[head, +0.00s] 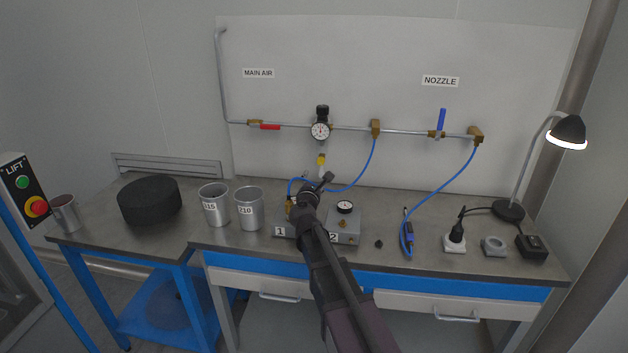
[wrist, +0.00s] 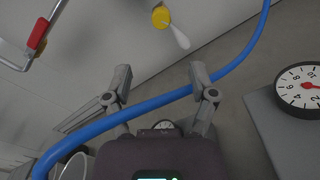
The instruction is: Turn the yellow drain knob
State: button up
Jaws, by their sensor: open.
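The yellow drain knob (head: 321,159) hangs below the black regulator and its round gauge (head: 320,130) on the wall pipe. It also shows in the wrist view as a round yellow part (wrist: 160,17) at the top, with a pale tapered piece beside it. My gripper (head: 322,181) is below the knob in the head view, over the bench. In the wrist view my gripper (wrist: 160,77) has its two fingers apart with nothing held between them. The knob is beyond the fingertips, not touched.
A blue hose (wrist: 160,101) crosses behind my fingers; whether it touches them I cannot tell. A grey box with a dial (head: 345,207) stands on the bench to the right. Metal cups (head: 249,209) stand left. A red-handled valve (head: 264,127) is on the pipe.

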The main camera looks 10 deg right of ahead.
aim_at(319, 162)
jog(key=shift+n, duration=0.3)
jog(key=n, duration=0.3)
jog(key=s+n, duration=0.1)
jog(key=n, duration=0.2)
jog(key=s+n, duration=0.1)
jog(key=n, duration=0.2)
jog(key=shift+s+a+r+n, duration=0.1)
jog(key=shift+a+n, duration=0.15)
jog(key=shift+n, duration=0.05)
jog(key=x, duration=1.4)
dwell(0.4)
grip_shut()
jog(key=shift+a, duration=0.2)
jog(key=shift+d, duration=0.1)
